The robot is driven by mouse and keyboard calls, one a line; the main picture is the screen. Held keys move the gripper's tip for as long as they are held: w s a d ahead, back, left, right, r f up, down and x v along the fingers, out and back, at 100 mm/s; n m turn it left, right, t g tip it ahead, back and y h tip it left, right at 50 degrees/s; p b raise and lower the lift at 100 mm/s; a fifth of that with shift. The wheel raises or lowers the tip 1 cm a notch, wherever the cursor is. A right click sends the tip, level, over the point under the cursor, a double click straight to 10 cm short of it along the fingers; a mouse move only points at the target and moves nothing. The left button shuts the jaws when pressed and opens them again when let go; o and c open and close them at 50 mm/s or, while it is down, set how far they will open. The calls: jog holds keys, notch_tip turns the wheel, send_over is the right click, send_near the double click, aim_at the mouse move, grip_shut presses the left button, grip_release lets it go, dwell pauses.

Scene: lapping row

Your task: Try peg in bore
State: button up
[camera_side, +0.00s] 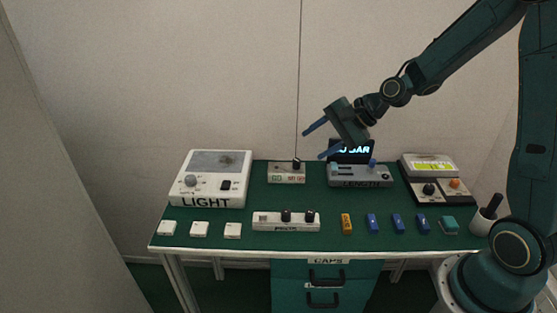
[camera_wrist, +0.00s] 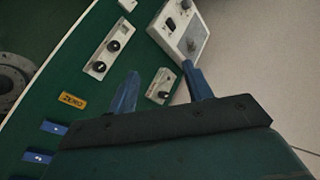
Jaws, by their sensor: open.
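In the side view, a white rack (camera_side: 262,221) near the front middle of the green table has two black-topped pieces (camera_side: 285,215) upright in it, perhaps pegs. I cannot tell which piece has the bore. My gripper (camera_side: 312,146) is open and empty, high above the back of the table, its blue fingers apart in the wrist view (camera_wrist: 162,70).
A white LIGHT unit (camera_side: 205,185) stands back left, a small box (camera_side: 287,178) back middle. A grey LENGTH device (camera_side: 358,176) with a partly hidden display stands behind the blocks. A yellow-screen unit (camera_side: 433,166), teal block (camera_side: 449,225) and cup (camera_side: 482,222) are right; white caps (camera_side: 200,229) front left.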

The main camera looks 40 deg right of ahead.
jog(key=w+d+f+m+t, duration=0.3)
jog(key=w+d+f+m, duration=0.2)
jog(key=d+f+m, duration=0.3)
jog(key=m+t+h, duration=0.1)
jog(key=m+t, duration=0.1)
jog(key=m, duration=0.8)
send_near(297, 161)
jog(key=s, duration=0.2)
jog(key=shift+w+d+r, duration=0.1)
jog(key=shift+w+d, duration=0.05)
jog(key=shift+d, duration=0.1)
jog(key=shift+w, duration=0.1)
jog(key=x, duration=0.7)
jog(key=shift+w, duration=0.35)
jog(key=shift+w+a+f, duration=0.15)
jog(key=shift+w+f, duration=0.1)
jog(key=shift+w, duration=0.05)
jog(key=shift+w, duration=0.1)
jog(key=shift+x, duration=2.55)
jog(key=shift+w+r, duration=0.1)
jog(key=shift+r, duration=0.05)
jog(key=shift+c, duration=0.4)
